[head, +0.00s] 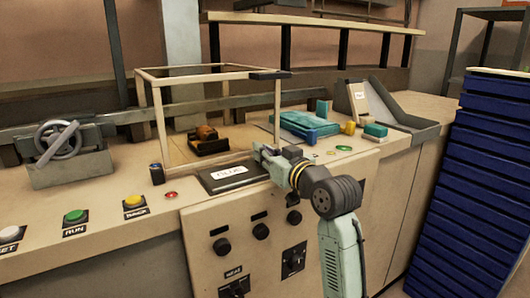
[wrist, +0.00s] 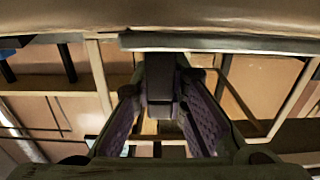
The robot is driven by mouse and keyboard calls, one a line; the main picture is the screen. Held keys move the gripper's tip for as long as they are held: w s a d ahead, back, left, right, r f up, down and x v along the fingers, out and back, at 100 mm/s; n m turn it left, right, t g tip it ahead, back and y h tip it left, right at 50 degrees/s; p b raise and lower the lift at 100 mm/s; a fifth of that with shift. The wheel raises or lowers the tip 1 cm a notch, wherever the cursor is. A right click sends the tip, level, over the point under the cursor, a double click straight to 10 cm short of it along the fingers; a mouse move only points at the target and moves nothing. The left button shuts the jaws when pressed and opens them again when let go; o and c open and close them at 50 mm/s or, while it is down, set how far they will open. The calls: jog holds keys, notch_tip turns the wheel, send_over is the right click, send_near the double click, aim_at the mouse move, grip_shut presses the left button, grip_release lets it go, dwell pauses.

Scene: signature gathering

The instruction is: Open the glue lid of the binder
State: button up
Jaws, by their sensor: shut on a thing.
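The glue lid (head: 215,182) is a dark flat panel with a white label, set in the beige binder top (head: 120,215) in the head view. It looks flat, lying in the top. My gripper (head: 264,155) is at its right end. In the wrist view the fingers (wrist: 162,118) stand either side of a dark upright block (wrist: 160,78), which I take for the lid's handle, and are shut on it. The lid's dark edge (wrist: 220,42) runs across the top of that view. In the head view my gripper hides the handle.
Behind are an orange-and-black item (head: 207,140) and teal blocks (head: 305,124). Several buttons, including a green one (head: 75,215), line the left. Knobs (head: 221,246) line the front panel. Blue stacked trays (head: 480,180) stand right.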

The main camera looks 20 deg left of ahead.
jog(key=shift+r, duration=0.1)
grip_shut()
dwell(0.3)
jog(key=shift+s+a+r+n, duration=0.15)
jog(key=shift+r+n, duration=0.2)
jog(key=shift+r, duration=0.1)
jog(key=shift+s+a+r+n, duration=0.1)
jog(key=shift+r+n, duration=0.25)
jog(key=shift+r, duration=0.1)
jog(key=s+a+r+n, duration=0.5)
jog(key=s+r+n, duration=0.1)
jog(key=r+n, duration=0.2)
jog(key=s+a+n+b, duration=0.2)
jog(key=s+a+n, duration=0.5)
jog(key=s+n, duration=0.2)
jog(key=shift+s+a+r+n, duration=0.2)
jog(key=shift+s+a+n, duration=0.2)
jog(key=shift+s, duration=0.3)
jog(key=o, duration=0.7)
grip_release()
jog(key=shift+d, duration=0.1)
